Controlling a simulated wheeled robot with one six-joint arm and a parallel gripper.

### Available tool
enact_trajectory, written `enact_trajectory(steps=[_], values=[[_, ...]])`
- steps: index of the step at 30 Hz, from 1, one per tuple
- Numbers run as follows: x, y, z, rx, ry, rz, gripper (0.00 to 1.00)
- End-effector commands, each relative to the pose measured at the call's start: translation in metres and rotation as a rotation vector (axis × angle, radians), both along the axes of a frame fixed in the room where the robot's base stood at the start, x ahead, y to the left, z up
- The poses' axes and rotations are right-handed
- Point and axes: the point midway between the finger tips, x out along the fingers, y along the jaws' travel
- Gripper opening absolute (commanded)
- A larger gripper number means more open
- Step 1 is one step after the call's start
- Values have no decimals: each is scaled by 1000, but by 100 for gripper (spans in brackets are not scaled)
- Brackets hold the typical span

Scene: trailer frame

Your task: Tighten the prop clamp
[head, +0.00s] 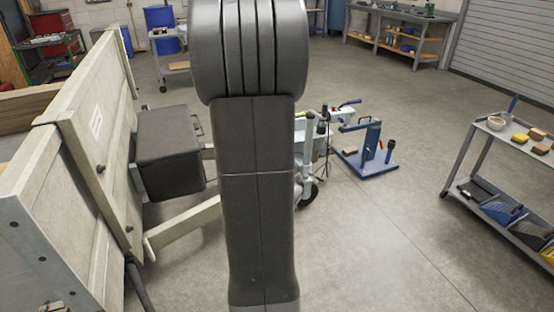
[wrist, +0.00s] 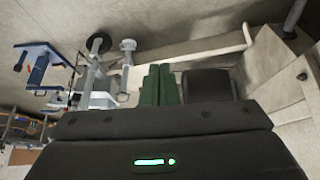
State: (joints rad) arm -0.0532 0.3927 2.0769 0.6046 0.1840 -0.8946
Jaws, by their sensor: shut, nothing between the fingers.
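The trailer (head: 95,140) stands at the left in the head view, with pale wooden side boards. Its drawbar end, with a grey upright prop tube (head: 309,150) and a small wheel (head: 308,192), shows just right of my arm. The wheel (wrist: 99,43) and a pale grey round-topped post (wrist: 128,50) also show in the wrist view, left of my gripper. I cannot clearly make out the prop clamp or its handle. My gripper (wrist: 158,70) has its green fingers together and empty, apart from the prop parts. My arm hides the middle of the head view and part of the drawbar.
A dark box (head: 170,150) sits at the trailer's front. A blue stand (head: 368,152) is on the floor beyond the drawbar. A grey cart (head: 490,150) with small items stands at the right. A workbench (head: 400,25) is at the back. The floor between drawbar and cart is clear.

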Motion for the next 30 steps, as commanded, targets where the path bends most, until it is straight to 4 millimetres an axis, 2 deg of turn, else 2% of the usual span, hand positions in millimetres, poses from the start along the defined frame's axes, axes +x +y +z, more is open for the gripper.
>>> enact_trajectory(steps=[1,6,9,13,18,21,24,30], values=[[16,0,-27,-20,-20,-6,0],[62,-9,-89,-139,-91,-38,0],[80,-18,-131,-233,-108,-61,0],[94,-33,-187,-377,-95,-95,0],[94,-51,-251,-560,-30,-125,0],[89,-58,-276,-640,12,-134,0],[84,-63,-291,-692,45,-140,0],[81,-66,-298,-724,66,-142,0]])
